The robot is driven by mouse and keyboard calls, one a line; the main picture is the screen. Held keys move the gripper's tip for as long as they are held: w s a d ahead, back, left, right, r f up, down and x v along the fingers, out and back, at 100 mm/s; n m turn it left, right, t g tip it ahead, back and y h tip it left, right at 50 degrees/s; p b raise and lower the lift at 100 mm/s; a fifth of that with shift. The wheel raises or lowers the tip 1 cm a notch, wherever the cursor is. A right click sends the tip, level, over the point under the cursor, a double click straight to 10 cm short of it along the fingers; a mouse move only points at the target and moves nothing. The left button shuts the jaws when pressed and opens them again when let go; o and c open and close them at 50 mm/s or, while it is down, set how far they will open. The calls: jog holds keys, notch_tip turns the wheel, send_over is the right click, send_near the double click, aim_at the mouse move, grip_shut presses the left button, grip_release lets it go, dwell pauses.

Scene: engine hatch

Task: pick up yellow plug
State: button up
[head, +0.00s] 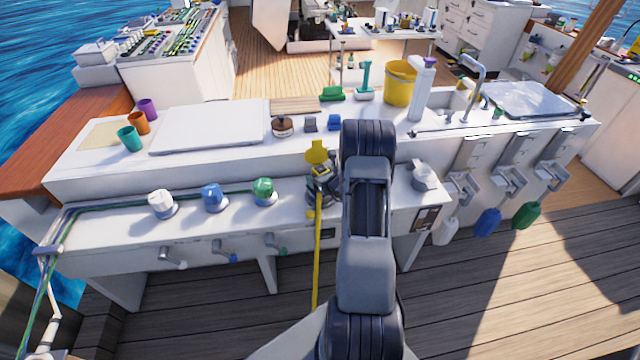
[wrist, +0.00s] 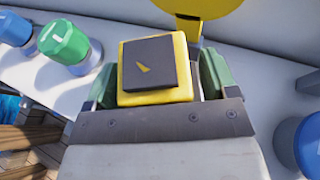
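The yellow plug, with a dark square top bearing a yellow mark, sits between my gripper's two green fingers (wrist: 160,80) in the wrist view (wrist: 135,98). A finger stands on each side of it, close to its sides. I cannot tell if both fingers press on it. In the head view the plug (head: 321,171) shows small, just in front of a raised round yellow cap (head: 316,152). My gripper there is dark and partly hidden by my arm. A yellow cable (head: 318,260) hangs down the front of the bench below it. What lies under the plug is hidden.
White (head: 162,204), blue (head: 213,198) and green (head: 263,191) capped fittings stand in a row to the left on the white bench (head: 120,222). A grey-white fitting (head: 424,176) stands to the right. A raised ledge (head: 90,160) runs behind, with cups and a yellow bucket (head: 399,84).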

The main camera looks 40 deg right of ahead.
jog(key=c, duration=1.1)
jog(key=shift+r, duration=0.1)
jog(key=shift+r, duration=0.6)
jog(key=s+a+r+p, duration=0.1)
jog(key=s+r+p, duration=0.1)
jog(key=s+r, duration=0.5)
jog(key=s+a+r+p, duration=0.1)
jog(key=s+r, duration=0.5)
jog(key=r, duration=0.6)
jog(key=shift+s+a+p, duration=0.25)
jog(key=shift+s+p, duration=0.1)
jog(key=shift+p, duration=0.55)
jog(key=shift+r, duration=0.1)
